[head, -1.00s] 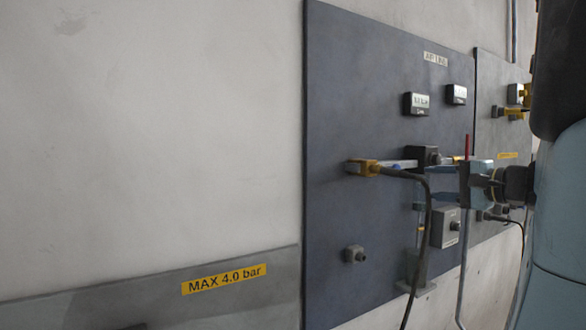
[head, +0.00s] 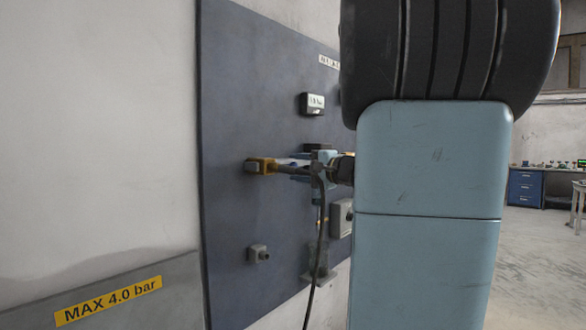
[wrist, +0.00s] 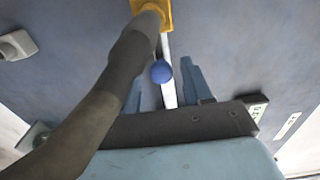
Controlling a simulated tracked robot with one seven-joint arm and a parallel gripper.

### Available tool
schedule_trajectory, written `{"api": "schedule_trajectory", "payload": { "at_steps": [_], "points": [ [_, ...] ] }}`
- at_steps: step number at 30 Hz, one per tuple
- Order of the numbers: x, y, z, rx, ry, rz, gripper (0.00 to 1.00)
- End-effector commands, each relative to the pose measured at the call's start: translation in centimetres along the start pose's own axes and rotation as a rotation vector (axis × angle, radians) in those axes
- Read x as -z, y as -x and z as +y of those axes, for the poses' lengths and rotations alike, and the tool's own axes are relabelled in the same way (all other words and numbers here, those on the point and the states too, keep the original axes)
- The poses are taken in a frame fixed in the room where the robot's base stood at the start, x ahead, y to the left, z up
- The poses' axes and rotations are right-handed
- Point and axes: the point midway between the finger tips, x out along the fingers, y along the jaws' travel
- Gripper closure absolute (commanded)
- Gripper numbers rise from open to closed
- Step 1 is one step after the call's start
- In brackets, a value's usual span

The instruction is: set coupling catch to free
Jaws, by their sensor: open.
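A yellow coupling block (head: 262,165) with a pale metal bar sits on the dark blue-grey panel in the head view. The block also shows at the top of the wrist view (wrist: 166,14), with the pale bar (wrist: 168,92) running down from it. A blue ball knob (wrist: 161,71) lies over the bar; I cannot tell whether it is the catch. My gripper (wrist: 162,72) is open, its two blue fingers on either side of the bar and knob, with no clear contact. In the head view my gripper (head: 298,168) is partly hidden by the hose and arm.
A dark hose (wrist: 118,75) hangs from the coupling and crosses close in front of my gripper. The panel (head: 240,80) also carries a labelled box (head: 312,104), a small grey knob (head: 258,254) and a grey switch box (head: 341,217). Open floor (head: 540,260) lies at right.

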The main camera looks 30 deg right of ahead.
Motion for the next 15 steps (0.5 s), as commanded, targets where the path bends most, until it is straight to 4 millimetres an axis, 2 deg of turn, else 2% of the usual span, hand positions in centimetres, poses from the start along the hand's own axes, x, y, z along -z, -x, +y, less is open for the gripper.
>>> {"api": "schedule_trajectory", "payload": {
  "at_steps": [6,15],
  "points": [
    [0.0,-1.7,0.0,0.0,0.0,0.0,0.5],
    [0.0,-2.0,0.0,0.0,0.0,0.001,0.5]
  ]
}}
